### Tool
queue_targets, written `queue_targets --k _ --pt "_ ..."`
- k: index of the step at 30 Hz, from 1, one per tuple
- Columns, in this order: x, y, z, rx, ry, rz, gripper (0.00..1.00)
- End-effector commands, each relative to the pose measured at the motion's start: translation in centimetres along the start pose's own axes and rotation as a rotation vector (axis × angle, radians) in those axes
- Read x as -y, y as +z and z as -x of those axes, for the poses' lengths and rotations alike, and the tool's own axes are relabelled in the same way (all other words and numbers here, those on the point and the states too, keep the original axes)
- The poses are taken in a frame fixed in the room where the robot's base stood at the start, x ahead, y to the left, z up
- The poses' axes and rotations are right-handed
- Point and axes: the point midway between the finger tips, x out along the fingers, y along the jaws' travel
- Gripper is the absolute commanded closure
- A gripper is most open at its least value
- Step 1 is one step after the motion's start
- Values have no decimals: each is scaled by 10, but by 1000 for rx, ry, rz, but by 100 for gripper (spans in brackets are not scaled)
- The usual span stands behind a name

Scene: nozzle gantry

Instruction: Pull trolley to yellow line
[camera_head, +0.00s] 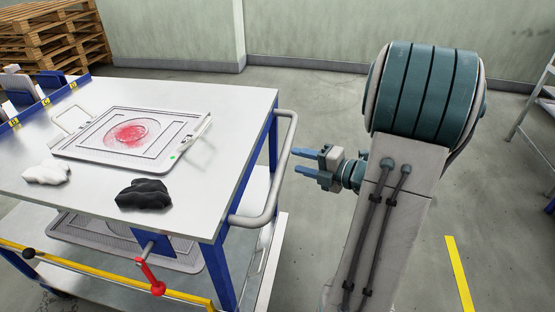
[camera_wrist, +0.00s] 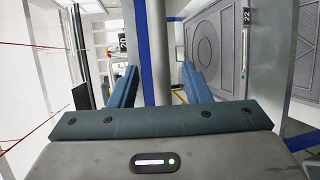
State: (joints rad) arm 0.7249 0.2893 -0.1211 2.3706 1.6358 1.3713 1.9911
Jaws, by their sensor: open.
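The trolley (camera_head: 245,104) has a white top, blue legs and a lower shelf, and stands at the left of the head view. Its grey tubular handle (camera_head: 283,165) sticks out from its right side. My gripper (camera_head: 308,162) is open and empty, a little to the right of the handle, with its fingers pointing left towards it. In the wrist view the two blue fingers (camera_wrist: 158,86) are spread apart, and a grey upright bar with a blue post shows between and beyond them. The yellow line (camera_head: 458,272) is on the floor at the lower right.
A grey framed tray (camera_head: 72,150) with a red patch lies on the trolley top. A white cloth (camera_head: 46,172) and a black cloth (camera_head: 144,194) lie near it. A red lever (camera_head: 150,277) is at the trolley's front. Wooden pallets (camera_head: 52,32) stand at the back left.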

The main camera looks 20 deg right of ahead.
Motion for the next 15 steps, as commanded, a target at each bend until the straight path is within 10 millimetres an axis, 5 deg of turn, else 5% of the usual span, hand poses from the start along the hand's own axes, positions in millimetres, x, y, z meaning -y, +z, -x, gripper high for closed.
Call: queue_targets --k 6,15 --pt "3 -1 -46 -4 1 3 57" --pt "1 0 -76 -1 0 3 57"
